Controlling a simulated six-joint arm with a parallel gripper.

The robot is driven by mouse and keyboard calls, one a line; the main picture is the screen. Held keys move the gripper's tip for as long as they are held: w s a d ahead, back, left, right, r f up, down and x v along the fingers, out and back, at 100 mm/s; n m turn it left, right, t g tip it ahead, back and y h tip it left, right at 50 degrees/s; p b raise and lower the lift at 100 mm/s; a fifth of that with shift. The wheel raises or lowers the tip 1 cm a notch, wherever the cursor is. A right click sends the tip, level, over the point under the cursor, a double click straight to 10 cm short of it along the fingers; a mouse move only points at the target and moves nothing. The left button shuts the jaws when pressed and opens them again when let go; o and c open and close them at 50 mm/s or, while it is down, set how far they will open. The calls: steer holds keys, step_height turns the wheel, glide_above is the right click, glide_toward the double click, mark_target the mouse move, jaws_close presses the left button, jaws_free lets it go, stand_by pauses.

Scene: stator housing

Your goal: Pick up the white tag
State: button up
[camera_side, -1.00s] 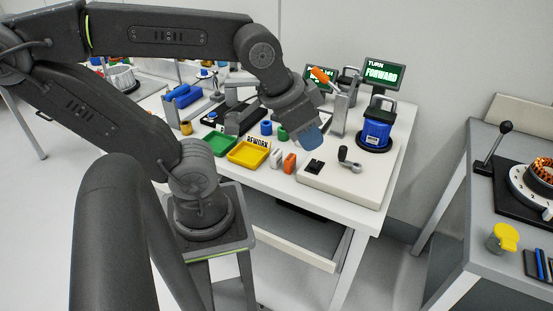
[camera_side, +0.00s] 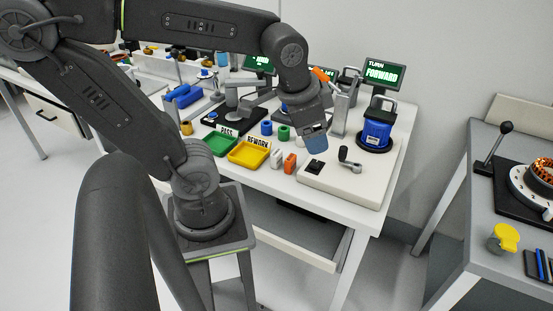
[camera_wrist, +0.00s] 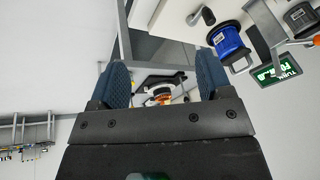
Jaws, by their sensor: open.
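The white tag (camera_side: 276,158) is a small upright block on the white table, just left of an orange tag (camera_side: 289,163), in the side view. My gripper (camera_side: 315,143), with blue fingers, hangs above the table, up and to the right of the white tag and apart from it. In the wrist view my gripper (camera_wrist: 163,78) has its two blue fingers wide apart with nothing held between them. The white tag cannot be made out in the wrist view.
A yellow tray (camera_side: 248,155) and a green tray (camera_side: 218,146) stand left of the tags. A white base with a crank handle (camera_side: 347,157) lies to the right. Blue and green cylinders (camera_side: 283,132) stand behind. A blue housing (camera_side: 377,130) is at the back right.

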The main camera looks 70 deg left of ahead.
steer(key=w+a+f+m+g+y, duration=0.25)
steer(key=a+f+m+g, duration=0.2)
steer(key=a, duration=0.55)
steer(key=m+g, duration=0.3)
glide_toward(277, 152)
steer(key=shift+h, duration=0.25)
steer(key=x, duration=1.2)
steer(key=shift+a, duration=0.25)
steer(key=c, duration=1)
